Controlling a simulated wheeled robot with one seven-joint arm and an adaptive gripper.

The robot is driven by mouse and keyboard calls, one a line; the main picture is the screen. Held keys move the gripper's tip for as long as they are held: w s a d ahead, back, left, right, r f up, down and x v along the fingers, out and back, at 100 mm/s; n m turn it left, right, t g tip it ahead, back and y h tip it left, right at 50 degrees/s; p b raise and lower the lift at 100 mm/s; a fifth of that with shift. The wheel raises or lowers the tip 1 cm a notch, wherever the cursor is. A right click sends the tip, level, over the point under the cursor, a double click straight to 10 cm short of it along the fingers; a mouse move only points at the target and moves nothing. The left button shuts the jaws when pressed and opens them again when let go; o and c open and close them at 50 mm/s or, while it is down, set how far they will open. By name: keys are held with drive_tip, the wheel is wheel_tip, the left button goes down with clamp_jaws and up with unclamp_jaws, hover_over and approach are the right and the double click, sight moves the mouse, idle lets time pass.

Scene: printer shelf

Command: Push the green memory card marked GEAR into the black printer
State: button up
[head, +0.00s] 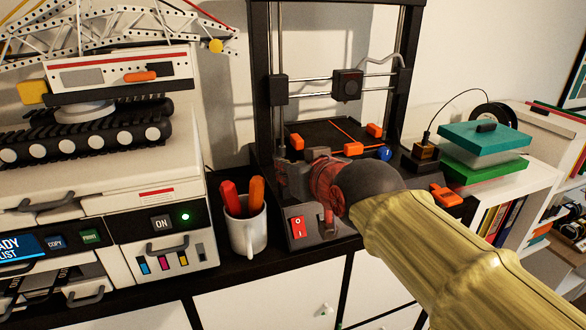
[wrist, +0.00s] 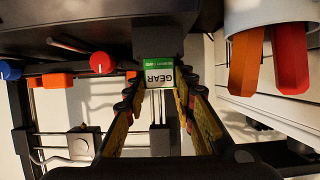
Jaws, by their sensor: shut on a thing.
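The green and white memory card (wrist: 158,76), with the word GEAR on its label, is between my fingertips in the wrist view. My gripper (wrist: 158,90) is shut on its sides. The card's far end is at a dark block on the black printer's body (wrist: 85,38); I cannot tell how far it is inside. In the head view the black printer (head: 261,85) stands behind my arm, with a red switch (head: 297,226) on its front. My arm hides the card there, and the fingertips are not clear.
A white mug (head: 248,232) with red and orange pens stands just left of the printer. A white machine (head: 150,215) is further left. Teal and green boxes (head: 485,140) lie to the right.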

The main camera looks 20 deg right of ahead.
drive_tip(key=o, duration=0.8)
drive_tip(key=shift+f, duration=0.3)
drive_tip(key=shift+o, duration=0.5)
drive_tip(key=v, duration=1.2)
drive_tip(key=shift+r, duration=0.25)
drive_tip(key=s+f+g+b, duration=0.2)
drive_tip(key=f+b, duration=0.4)
drive_tip(key=f, duration=0.8)
drive_tip(key=s+f+g+b, duration=0.3)
drive_tip(key=s+f+b, duration=0.2)
drive_tip(key=f, duration=1)
drive_tip(key=s+f+g+b, duration=0.3)
drive_tip(key=f+b, duration=0.4)
drive_tip(key=f, duration=0.8)
drive_tip(key=shift+s+f, duration=0.25)
